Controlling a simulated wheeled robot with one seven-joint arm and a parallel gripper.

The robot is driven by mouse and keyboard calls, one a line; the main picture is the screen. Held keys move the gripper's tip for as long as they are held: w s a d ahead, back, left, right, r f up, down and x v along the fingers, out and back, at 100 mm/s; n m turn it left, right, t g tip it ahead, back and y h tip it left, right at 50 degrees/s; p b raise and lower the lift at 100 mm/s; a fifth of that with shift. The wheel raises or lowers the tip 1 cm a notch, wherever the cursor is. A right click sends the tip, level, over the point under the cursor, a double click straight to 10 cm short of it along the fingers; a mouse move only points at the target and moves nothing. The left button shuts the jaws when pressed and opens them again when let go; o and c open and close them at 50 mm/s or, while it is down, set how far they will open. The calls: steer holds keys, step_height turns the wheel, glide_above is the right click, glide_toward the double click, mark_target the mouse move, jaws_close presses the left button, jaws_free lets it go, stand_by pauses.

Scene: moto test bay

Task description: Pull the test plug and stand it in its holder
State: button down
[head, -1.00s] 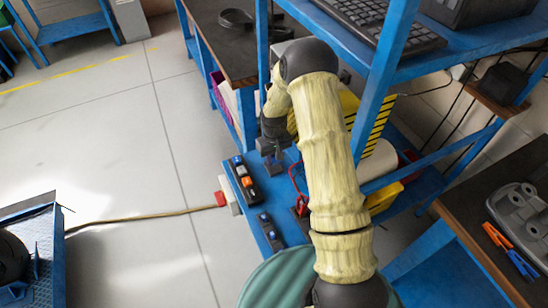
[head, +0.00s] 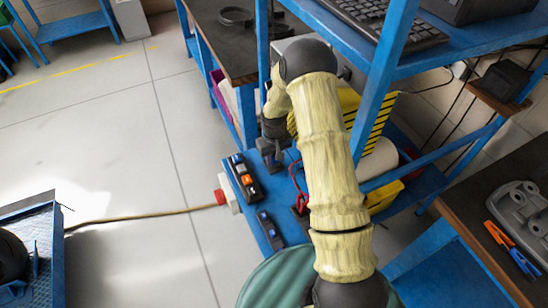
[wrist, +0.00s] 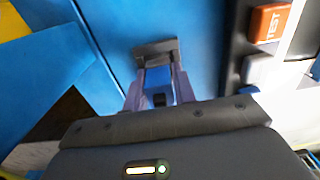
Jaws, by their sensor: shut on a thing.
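My gripper (wrist: 158,92) is shut on a blue piece, which I take to be the test plug (wrist: 157,75). In the wrist view the plug sits between the two fingertips, and a flat dark block (wrist: 155,48) lies just beyond it. I cannot tell whether the plug is seated in that block or apart from it.
A dark button strip (head: 243,178) lies left of my gripper; its orange TEST button (wrist: 270,22) shows in the wrist view. A red connector (head: 221,198) with a tan cable is at the shelf's left edge. Blue rack posts (head: 376,95) and a yellow-black striped thing (head: 352,110) stand right.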

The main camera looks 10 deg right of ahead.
steer(key=shift+f, duration=0.4)
steer(key=c, duration=1.1)
jaws_free()
steer(key=shift+o, duration=0.2)
steer(key=shift+r, duration=0.15)
step_height(320, 180, up, 17)
steer(key=b, duration=0.1)
steer(key=shift+b, duration=0.3)
steer(key=shift+r, duration=0.1)
